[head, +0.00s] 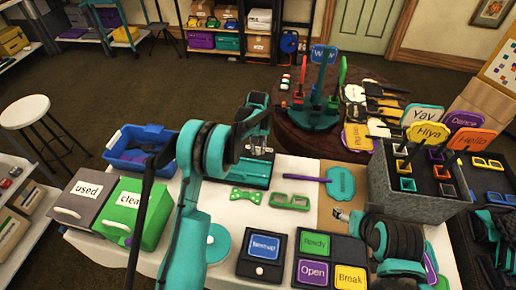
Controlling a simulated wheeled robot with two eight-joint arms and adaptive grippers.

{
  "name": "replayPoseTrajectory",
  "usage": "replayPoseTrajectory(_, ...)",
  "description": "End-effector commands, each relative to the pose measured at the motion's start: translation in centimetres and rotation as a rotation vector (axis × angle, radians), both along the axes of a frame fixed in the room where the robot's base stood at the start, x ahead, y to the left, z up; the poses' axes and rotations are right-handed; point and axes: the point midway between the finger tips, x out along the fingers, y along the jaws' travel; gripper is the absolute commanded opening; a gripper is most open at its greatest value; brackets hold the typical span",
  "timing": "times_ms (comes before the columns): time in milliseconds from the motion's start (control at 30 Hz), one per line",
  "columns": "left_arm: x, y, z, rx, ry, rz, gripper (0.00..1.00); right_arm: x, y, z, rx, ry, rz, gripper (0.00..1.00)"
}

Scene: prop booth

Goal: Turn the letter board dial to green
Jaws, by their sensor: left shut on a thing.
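The letter board (247,183) looks to be the teal-framed, dark-faced piece at the back middle of the white table. My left gripper (259,151) points down at it and is shut on a small part there, which appears to be the dial. The fingers hide the dial, and I cannot read which colour it is set to. My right gripper (342,214) is low over the right of the table, by a brown mat (328,222), apart from the board. I cannot tell whether its fingers are open.
A blue crate (121,158), a grey "used" bin (75,213) and a green "clean" bin (123,220) stand left. Green bow tie (246,196) and glasses (290,202) lie before the board. Sign tiles (313,272) are in front. A grey prop box (420,209) stands right.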

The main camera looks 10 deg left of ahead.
Motion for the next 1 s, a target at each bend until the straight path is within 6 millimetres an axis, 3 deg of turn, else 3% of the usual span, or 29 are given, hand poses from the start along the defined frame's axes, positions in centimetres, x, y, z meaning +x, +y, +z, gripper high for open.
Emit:
replayPoseTrajectory(333, -0.03, -0.01, -0.04, 0.000, 0.001, -0.133, 0.00, 0.00, 0.00, 0.06, 0.000, 0.000, 0.000, 0.66)
replayPoseTrajectory(867, -0.03, -0.01, -0.05, 0.000, 0.001, -0.154, 0.00, 0.00, 0.00, 0.06, 0.000, 0.000, 0.000, 0.66)
replayPoseTrajectory(900, -0.03, -0.01, -0.05, 0.000, 0.001, -0.153, 0.29, 0.00, 0.00, 0.06, 0.000, 0.000, 0.000, 0.66)
replayPoseTrajectory(967, -0.03, -0.01, -0.04, 0.000, 0.001, -0.153, 0.42, 0.00, 0.00, 0.06, 0.000, 0.000, 0.000, 0.66)
replayPoseTrajectory(1000, -0.03, -0.01, -0.04, 0.000, 0.001, -0.153, 0.42, 0.00, 0.00, 0.06, 0.000, 0.000, 0.000, 0.66)
